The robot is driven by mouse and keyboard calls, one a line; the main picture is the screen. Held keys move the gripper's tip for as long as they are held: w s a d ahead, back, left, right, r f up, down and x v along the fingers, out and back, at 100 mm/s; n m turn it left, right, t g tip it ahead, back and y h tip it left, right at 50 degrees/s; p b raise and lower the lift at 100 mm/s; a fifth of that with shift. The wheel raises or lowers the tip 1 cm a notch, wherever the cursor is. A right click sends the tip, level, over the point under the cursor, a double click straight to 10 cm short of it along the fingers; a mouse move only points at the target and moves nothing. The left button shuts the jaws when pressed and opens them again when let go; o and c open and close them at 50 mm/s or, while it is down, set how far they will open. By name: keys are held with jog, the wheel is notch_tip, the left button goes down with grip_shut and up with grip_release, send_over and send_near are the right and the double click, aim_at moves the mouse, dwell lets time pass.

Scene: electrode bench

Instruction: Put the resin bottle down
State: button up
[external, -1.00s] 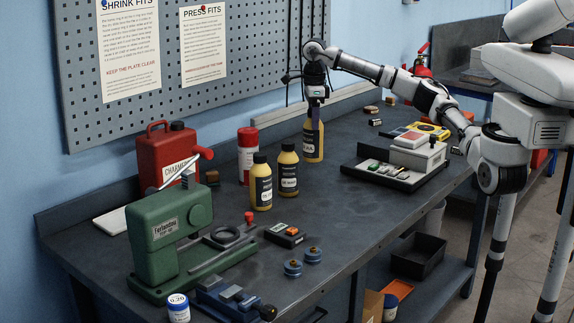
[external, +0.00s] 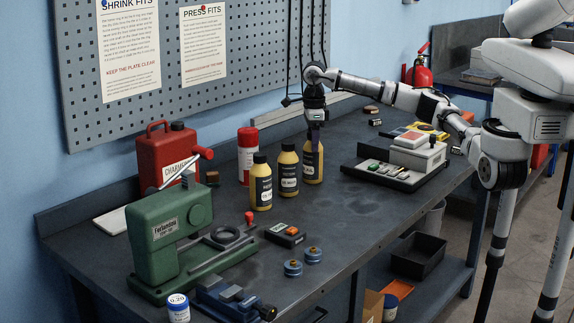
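My gripper (external: 315,136) points straight down at the back middle of the bench, its fingers at the upper part of a yellow bottle with a dark label (external: 312,170), the resin bottle. It looks shut on this bottle, though the fingers hide the bottle's top. The bottle is upright, its bottom at or very near the bench top; a small gap cannot be ruled out. Two similar yellow bottles with black caps stand to its left, a middle one (external: 288,172) and a left one (external: 261,186). The three form a slanting row.
A red and white can (external: 246,157) and a red canister (external: 168,153) stand to the left. A green press (external: 168,245) is at front left. A dark tray (external: 432,178) with a white box lies to the right. Bench top between tray and bottles is clear.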

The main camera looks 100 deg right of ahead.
jog(key=o, duration=0.4)
jog(key=shift+o, duration=0.2)
notch_tip(320, 180, up, 12)
jog(key=b, duration=0.2)
jog(key=shift+r, duration=0.15)
